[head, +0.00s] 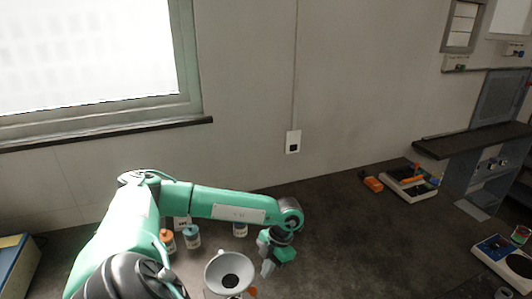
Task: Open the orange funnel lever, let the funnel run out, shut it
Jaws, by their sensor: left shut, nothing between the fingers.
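The pale grey funnel (219,264) stands at the bottom of the head view, with a dark patch in the middle of its bowl. I cannot tell whether that patch is material or the outlet. A small orange part (253,292), which may be the funnel lever, shows at the funnel's lower right, mostly cut off by the frame's edge. My left gripper (267,269) is shut and empty, just right of the funnel's rim and above the orange part. Whether it touches the lever cannot be told. My right gripper is not in view.
Small jars with an orange lid (167,240) and a blue lid (192,237) stand behind my left arm. An orange object (373,184) and a tray device (407,189) lie at the right back. Another device (505,258) stands far right. The middle right of the dark bench is clear.

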